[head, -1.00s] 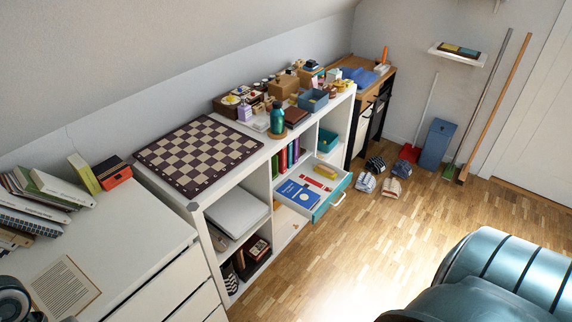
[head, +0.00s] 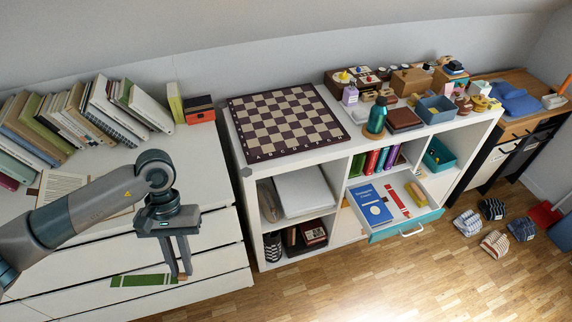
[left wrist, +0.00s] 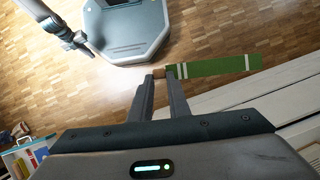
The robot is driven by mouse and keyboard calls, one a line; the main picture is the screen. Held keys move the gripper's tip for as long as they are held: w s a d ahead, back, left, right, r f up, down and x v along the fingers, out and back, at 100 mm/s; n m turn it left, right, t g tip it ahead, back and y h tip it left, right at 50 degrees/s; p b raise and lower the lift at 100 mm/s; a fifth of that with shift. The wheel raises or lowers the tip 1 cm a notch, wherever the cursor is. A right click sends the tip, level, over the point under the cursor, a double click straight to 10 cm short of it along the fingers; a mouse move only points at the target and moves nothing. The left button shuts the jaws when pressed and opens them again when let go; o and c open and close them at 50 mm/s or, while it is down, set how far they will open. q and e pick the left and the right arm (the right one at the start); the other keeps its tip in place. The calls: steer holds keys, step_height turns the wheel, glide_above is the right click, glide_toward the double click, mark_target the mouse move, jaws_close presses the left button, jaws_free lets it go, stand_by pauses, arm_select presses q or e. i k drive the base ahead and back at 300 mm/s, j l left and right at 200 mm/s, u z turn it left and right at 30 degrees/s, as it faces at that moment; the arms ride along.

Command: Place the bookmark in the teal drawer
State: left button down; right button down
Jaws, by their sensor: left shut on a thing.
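The bookmark is a green strip with white stripes (head: 143,281); it also shows in the left wrist view (left wrist: 212,67). My left gripper (head: 181,276) is shut on one end of it, with fingers pointing down, in front of the white chest of drawers. The strip sticks out sideways from the fingertips (left wrist: 162,73). The teal drawer (head: 388,232) stands pulled open in the white shelf unit, to the right of my gripper. In it lie a blue book (head: 371,205), a red item (head: 397,200) and a yellow item (head: 416,194). Part of my right arm seems to show small in the left wrist view; its jaws are unclear.
A chessboard (head: 285,122) and a teal bottle (head: 377,116) stand on top of the unit. Slippers (head: 494,243) lie on the floor at right. The floor before the drawer is clear.

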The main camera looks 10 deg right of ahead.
mark_target(389, 197)
steer(key=l+u, duration=0.1)
steer(key=l, duration=0.8)
steer(key=l+u, duration=0.1)
steer(key=l, duration=0.8)
steer(key=l+u, duration=0.1)
steer(key=l, duration=0.75)
steer(key=k+l+u, duration=0.1)
steer(key=l, duration=0.8)
steer(key=l+u, duration=0.15)
steer(key=l, duration=2.05)
